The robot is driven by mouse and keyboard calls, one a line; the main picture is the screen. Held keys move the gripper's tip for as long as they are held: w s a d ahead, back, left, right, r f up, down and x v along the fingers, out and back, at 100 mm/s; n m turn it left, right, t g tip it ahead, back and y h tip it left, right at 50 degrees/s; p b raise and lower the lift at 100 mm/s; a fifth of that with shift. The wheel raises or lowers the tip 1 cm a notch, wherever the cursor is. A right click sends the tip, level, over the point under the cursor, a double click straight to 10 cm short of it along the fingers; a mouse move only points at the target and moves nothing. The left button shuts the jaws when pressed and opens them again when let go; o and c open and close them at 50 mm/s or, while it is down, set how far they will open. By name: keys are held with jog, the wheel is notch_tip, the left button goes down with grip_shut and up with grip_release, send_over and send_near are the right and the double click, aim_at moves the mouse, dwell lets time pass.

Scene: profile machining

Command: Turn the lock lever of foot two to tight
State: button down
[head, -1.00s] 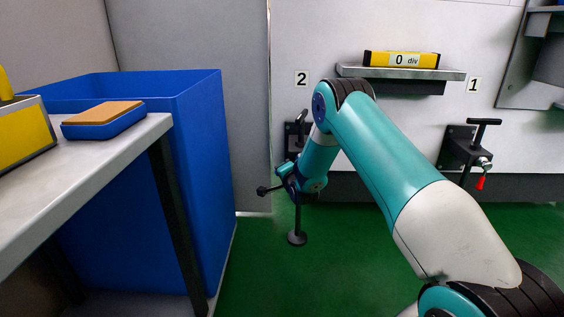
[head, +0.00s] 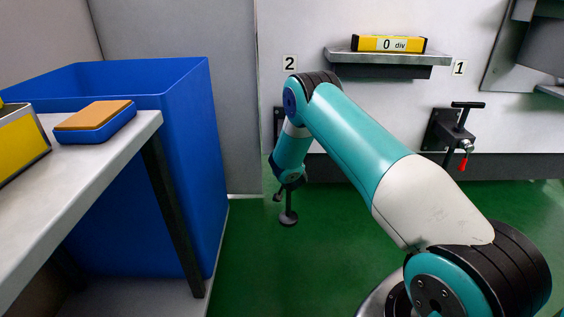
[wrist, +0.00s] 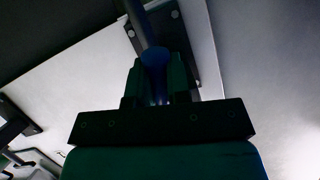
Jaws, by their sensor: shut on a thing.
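Foot two (head: 278,118) is at the wall under the "2" sign, mostly hidden behind my arm. Its round base pad (head: 288,219) shows just above the green floor. My gripper (wrist: 156,62) is in front of foot two, with its fingers closed around a dark, blue-tinted lever (wrist: 154,57) with a rounded end. I take this for the lock lever of foot two. A dark mounting plate (wrist: 178,40) with bolts shows behind it. In the head view my wrist hides the lever, so its angle cannot be told there.
Foot one (head: 446,130), with a T-handle and red lever (head: 463,164), is at right. A shelf (head: 390,57) holds a yellow level (head: 388,44) reading 0 div. A blue bin (head: 190,170) and a table (head: 140,125) stand at left. Green floor is open between.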

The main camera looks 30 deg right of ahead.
jog(key=shift+s+d+f+n+g+h, duration=0.1)
jog(key=shift+s+d+n+g+h, duration=0.25)
jog(key=shift+d+n, duration=0.35)
jog(key=shift+s+a, duration=0.1)
jog(key=c, duration=1.1)
grip_release()
jog(key=shift+p, duration=0.3)
jog(key=p+v, duration=0.4)
jog(key=v, duration=1.3)
jog(key=shift+s+a, duration=0.15)
jog(key=shift+a, duration=0.1)
